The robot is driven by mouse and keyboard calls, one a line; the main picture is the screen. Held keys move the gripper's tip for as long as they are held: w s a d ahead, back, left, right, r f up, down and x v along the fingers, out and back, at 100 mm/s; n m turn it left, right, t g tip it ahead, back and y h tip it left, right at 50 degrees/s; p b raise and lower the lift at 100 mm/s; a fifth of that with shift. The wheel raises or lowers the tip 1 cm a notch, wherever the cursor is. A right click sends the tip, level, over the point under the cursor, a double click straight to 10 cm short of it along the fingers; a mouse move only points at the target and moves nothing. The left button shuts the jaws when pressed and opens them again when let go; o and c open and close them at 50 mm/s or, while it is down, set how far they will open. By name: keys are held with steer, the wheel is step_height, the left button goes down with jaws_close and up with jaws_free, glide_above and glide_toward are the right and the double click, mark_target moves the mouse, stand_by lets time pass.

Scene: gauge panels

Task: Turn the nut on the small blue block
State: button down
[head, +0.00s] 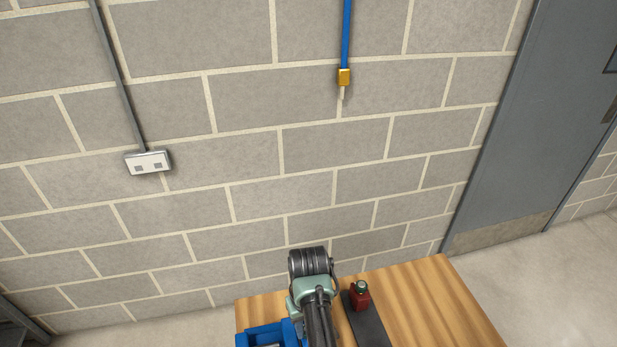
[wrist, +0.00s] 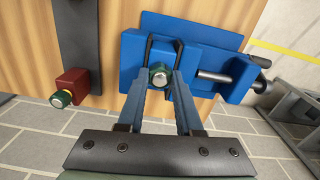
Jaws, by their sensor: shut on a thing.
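A nut with a dark green ring and a metal end (wrist: 158,75) sits at the front of a small blue block (wrist: 163,52), which is between the dark jaws of a blue vise (wrist: 207,32). My gripper (wrist: 161,84) is shut on the nut, with one finger on each side of it. The vise also shows in the head view (head: 264,335), partly cut off at the bottom edge. In the head view my arm hides the nut, the small block and the gripper's fingers.
A red block (wrist: 72,86) with a similar green-ringed nut stands on a dark strip, left of the vise in the wrist view; it also shows in the head view (head: 360,298). The vise's screw and handle (wrist: 257,72) stick out at its right. The wooden bench (head: 450,300) is bare at the right.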

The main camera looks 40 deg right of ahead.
steer(key=n+p, duration=0.1)
steer(key=n, duration=0.6)
steer(key=shift+r, duration=0.1)
steer(key=n+p, duration=0.1)
steer(key=n, duration=0.5)
steer(key=shift+d+n, duration=0.1)
steer(key=shift+n, duration=0.2)
stand_by(0.3)
steer(key=c, duration=0.6)
jaws_free()
steer(key=shift+o, duration=0.2)
step_height(320, 180, up, 13)
steer(key=b, duration=0.1)
